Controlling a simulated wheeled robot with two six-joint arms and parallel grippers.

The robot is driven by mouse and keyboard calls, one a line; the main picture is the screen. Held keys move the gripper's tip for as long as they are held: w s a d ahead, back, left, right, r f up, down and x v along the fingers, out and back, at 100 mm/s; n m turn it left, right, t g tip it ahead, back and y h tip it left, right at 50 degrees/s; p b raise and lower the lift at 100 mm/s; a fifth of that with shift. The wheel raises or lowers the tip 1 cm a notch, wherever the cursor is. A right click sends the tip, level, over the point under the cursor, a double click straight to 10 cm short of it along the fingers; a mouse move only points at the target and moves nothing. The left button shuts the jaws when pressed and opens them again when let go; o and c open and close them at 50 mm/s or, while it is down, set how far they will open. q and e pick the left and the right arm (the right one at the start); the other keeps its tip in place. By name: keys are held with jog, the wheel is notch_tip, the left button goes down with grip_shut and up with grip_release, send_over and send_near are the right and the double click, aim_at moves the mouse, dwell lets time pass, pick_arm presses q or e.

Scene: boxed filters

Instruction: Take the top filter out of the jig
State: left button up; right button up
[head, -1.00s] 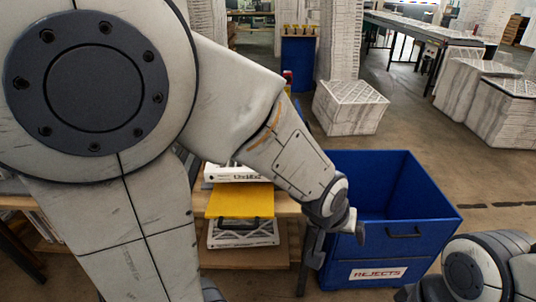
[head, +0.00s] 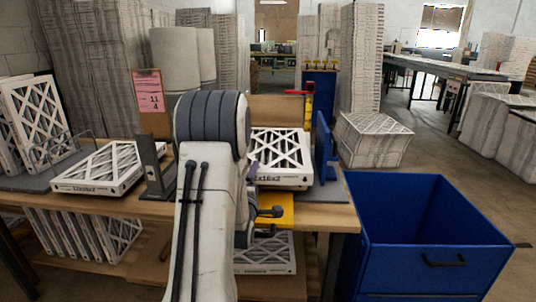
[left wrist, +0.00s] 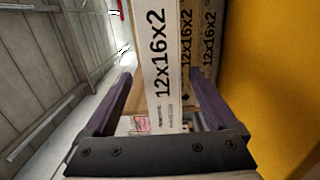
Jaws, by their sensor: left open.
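A stack of white-framed filters (head: 281,158) with a crossed white lattice stands in the jig on the bench, partly hidden by my left arm. The jig's blue upright (head: 322,148) is on its right. In the left wrist view, several filter edges marked 12x16x2 stand side by side; the nearest, leftmost edge (left wrist: 161,60) is the top filter. My left gripper (left wrist: 165,95) is open, its purple fingers apart in front of these edges; I cannot tell if they touch. In the head view the left gripper (head: 253,170) is mostly hidden behind my wrist. The right gripper is not in view.
A yellow panel (head: 282,208) is below the stack, and yellow fills the right of the wrist view. A blue bin (head: 430,235) stands right of the bench. Another filter (head: 100,168) lies at left beside a grey bracket (head: 157,172). More filters are below.

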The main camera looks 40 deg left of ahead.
pick_arm(q)
jog(key=shift+p+x, duration=0.5)
jog(key=shift+x, duration=3)
jog(key=shift+f, duration=0.15)
grip_shut()
